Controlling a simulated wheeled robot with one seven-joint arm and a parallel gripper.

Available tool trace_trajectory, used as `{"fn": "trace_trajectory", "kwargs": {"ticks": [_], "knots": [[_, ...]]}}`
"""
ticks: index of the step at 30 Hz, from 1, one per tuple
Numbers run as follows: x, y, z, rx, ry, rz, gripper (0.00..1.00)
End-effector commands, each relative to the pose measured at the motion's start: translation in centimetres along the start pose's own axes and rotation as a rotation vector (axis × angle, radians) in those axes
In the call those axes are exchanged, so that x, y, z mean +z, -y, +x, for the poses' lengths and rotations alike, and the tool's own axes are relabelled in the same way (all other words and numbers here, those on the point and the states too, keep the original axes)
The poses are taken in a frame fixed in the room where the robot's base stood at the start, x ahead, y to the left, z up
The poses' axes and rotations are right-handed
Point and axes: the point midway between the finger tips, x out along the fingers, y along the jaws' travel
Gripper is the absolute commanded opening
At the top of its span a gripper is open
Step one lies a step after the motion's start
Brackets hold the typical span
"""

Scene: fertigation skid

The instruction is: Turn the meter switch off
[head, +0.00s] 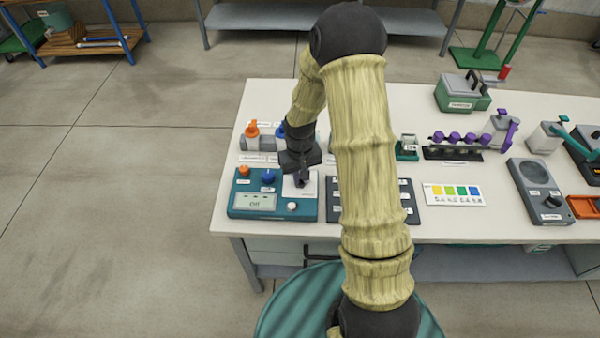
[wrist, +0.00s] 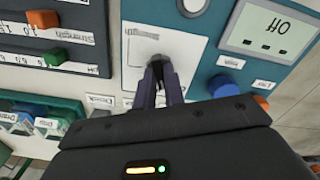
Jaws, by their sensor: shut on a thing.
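The meter is a teal box (head: 240,181) at the front left of the bench. Its display (head: 255,202) appears to read "Off"; in the wrist view the display (wrist: 268,32) shows "Off" upside down. My gripper (head: 300,180) reaches down onto the white panel (wrist: 140,42) on the meter's right side. In the wrist view my gripper (wrist: 160,76) is shut on a small dark piece, seemingly the meter switch, at the panel. The fingers mostly hide it, so its exact position cannot be told.
A blue knob (head: 268,176), an orange knob (head: 244,170) and a pale round knob (head: 291,206) sit on the meter close by. Orange-capped (head: 252,130) and blue-capped bottles stand behind it. A dark panel (head: 400,190) lies to the right, partly behind my arm.

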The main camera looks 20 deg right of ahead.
Motion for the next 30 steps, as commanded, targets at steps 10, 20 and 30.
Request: {"fn": "trace_trajectory", "kwargs": {"ticks": [10,20,30], "knots": [[-0.09,-0.07,-0.19,0.0,-0.002,-0.272,0.0],[-0.11,-0.05,-0.1,0.001,-0.003,-0.382,0.0],[-0.12,-0.05,-0.07,0.001,-0.004,-0.392,0.0]]}}
